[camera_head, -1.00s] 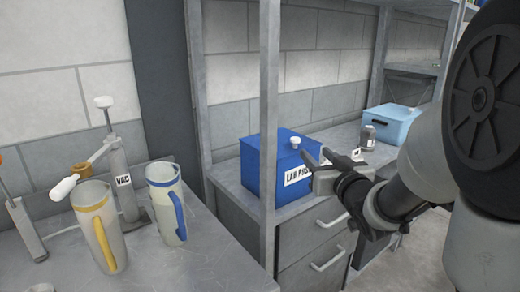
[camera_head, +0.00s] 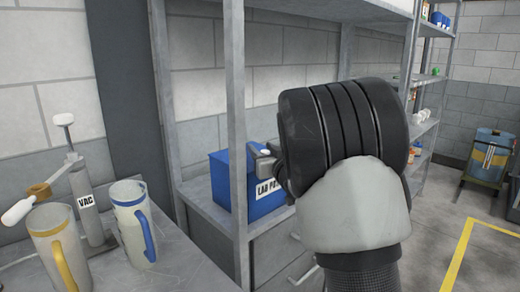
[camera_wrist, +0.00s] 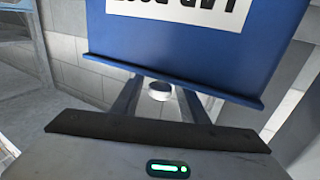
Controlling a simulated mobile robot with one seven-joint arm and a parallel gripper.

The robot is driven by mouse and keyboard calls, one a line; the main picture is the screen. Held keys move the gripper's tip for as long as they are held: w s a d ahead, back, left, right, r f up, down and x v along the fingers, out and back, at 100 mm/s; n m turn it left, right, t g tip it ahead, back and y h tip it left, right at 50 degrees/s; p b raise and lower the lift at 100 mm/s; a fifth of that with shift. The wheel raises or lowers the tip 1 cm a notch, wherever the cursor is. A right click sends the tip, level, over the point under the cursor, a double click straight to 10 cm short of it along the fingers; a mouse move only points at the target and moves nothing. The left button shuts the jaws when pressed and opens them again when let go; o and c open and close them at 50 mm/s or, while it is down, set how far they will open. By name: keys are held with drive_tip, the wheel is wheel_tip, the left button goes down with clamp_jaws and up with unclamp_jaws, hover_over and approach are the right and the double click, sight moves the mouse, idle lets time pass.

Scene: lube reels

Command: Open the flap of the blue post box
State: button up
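The blue post box (camera_head: 228,188) stands on the grey shelf behind an upright post, its white label partly hidden by my arm. In the wrist view its blue front (camera_wrist: 190,50) fills the top, with the label upside down and a lip along the edge. A white knob (camera_wrist: 160,91) shows just past that lip, between my two fingers. My gripper (camera_wrist: 162,82) is open, its fingers apart on either side of the knob; contact cannot be told. In the head view my arm hides most of the gripper. I see no raised flap.
A grey shelf post (camera_head: 236,130) stands close in front of the box. At left, two jugs (camera_head: 55,245) (camera_head: 133,222) and a VAC pump (camera_head: 88,200) stand on a bench. Open floor with a yellow line (camera_head: 462,255) lies at right.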

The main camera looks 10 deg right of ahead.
drive_tip(key=shift+w+a, duration=0.15)
drive_tip(key=shift+w, duration=0.75)
drive_tip(key=shift+c, duration=0.2)
clamp_jaws()
drive_tip(key=shift+r, duration=0.1)
